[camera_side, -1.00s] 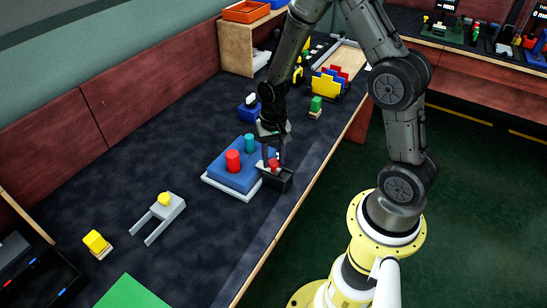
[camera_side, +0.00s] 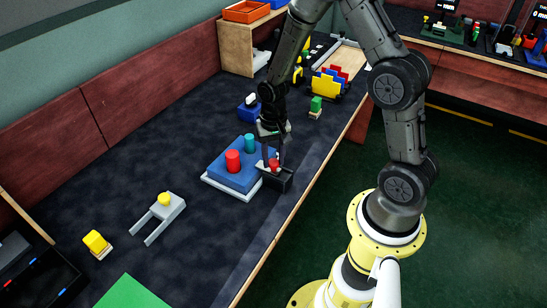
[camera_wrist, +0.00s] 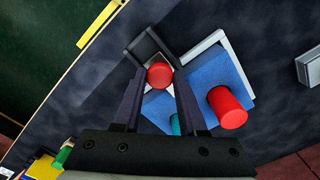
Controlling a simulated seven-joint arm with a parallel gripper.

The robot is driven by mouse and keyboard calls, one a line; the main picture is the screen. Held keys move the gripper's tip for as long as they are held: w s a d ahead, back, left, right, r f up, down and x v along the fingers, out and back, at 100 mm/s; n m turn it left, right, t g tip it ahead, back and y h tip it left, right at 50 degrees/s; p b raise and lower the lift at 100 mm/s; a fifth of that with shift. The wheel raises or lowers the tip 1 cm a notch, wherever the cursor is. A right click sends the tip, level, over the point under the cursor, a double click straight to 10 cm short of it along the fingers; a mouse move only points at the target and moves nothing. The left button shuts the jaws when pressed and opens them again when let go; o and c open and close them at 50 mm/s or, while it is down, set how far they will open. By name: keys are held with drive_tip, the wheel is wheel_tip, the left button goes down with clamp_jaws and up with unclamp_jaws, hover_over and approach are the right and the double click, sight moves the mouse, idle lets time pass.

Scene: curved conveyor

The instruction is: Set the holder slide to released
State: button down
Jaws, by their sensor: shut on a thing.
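A small dark box-like holder (camera_side: 279,180) with a red knob (camera_side: 274,163) on it stands at the near right corner of the blue block, beside it. The knob looks like the handle of the holder slide. My gripper (camera_side: 269,155) points down over the holder and is shut on the red knob. In the wrist view the knob (camera_wrist: 160,75) sits between my two fingertips, with the dark holder (camera_wrist: 150,45) just beyond it. The slide's track is hidden, and I cannot tell its setting.
The blue block (camera_side: 232,178) on a white base carries a red cylinder (camera_side: 233,161) and a teal cylinder (camera_side: 250,143) close beside my gripper. A grey fork-shaped piece (camera_side: 163,213) with a yellow knob lies to the left. The table's front edge is near on the right.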

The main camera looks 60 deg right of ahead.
idle(0.3)
drive_tip(key=shift+s, duration=1.75)
drive_tip(key=shift+c, duration=2.2)
unclamp_jaws()
drive_tip(key=shift+w+r, duration=0.1)
drive_tip(key=shift+r, duration=0.25)
wheel_tip(320, 180, up, 13)
